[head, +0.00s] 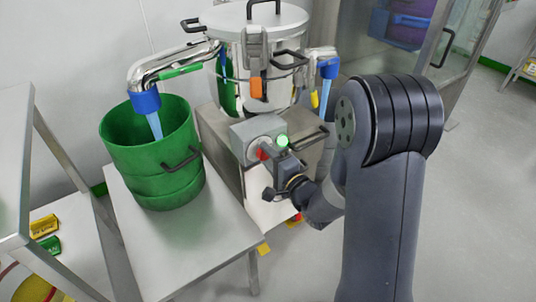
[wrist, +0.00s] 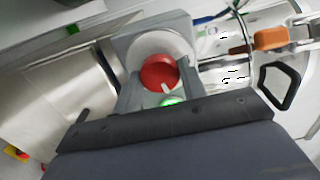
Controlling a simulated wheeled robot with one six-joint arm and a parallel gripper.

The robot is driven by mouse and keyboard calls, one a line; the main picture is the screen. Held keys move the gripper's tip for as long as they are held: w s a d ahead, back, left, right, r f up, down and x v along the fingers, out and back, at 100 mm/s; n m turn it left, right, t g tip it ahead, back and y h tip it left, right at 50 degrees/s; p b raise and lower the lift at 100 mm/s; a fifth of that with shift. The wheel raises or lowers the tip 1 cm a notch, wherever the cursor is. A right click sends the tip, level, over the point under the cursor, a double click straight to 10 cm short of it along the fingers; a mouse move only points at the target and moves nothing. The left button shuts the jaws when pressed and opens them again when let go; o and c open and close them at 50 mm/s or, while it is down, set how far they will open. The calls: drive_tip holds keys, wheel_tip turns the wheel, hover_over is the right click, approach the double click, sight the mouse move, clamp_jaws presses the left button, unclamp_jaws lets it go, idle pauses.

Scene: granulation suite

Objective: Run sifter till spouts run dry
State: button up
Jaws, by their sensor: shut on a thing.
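The steel sifter (head: 258,50) stands at the back with its lid on. Its left spout (head: 146,102) has a blue collar, and a pale blue stream (head: 155,125) runs from it into the green drum (head: 152,190). Its right spout (head: 328,68) also shows a pale blue stream (head: 325,95); its lower end is hidden behind my arm. A grey control box (head: 246,136) carries a lit green lamp (head: 282,140) and a red knob (head: 262,154). My gripper (wrist: 160,84) is shut on the red knob (wrist: 158,70), whose white mark shows in the wrist view.
The green drum stands on a steel table (head: 190,250) at the left. A shelf at far left holds yellow (head: 44,226) and green (head: 47,246) items. A steel cabinet (head: 430,55) stands at the back right.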

drive_tip(key=shift+m, duration=1)
drive_tip(key=o, duration=1)
drive_tip(key=shift+c, duration=0.2)
drive_tip(key=p+v, duration=0.1)
drive_tip(key=v, duration=1)
drive_tip(key=shift+p, duration=0.3)
drive_tip(key=shift+w, duration=0.1)
